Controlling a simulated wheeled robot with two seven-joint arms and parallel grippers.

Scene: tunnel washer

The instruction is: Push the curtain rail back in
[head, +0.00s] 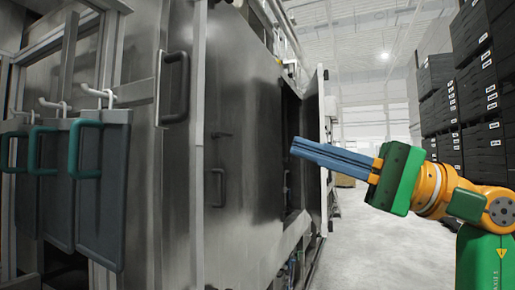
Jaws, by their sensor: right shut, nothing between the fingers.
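My right gripper (300,148) reaches in from the right with its blue fingers shut together and nothing between them. The fingers point left toward the washer's steel side and, in the picture, overlap the area of its dark opening (291,115). I see no contact with anything. The tunnel washer (240,110) is a long grey metal housing with several bar handles. I cannot clearly make out a curtain rail; the inside of the opening is dark and partly hidden by the opening's edge and my gripper. My left gripper is not in view.
Dark panels (100,190) with green and teal handles hang from white hooks (98,95) at the left. An upright door edge (322,150) stands at the opening's far side. Stacked black crates (482,90) line the right. The grey floor (365,240) between is clear.

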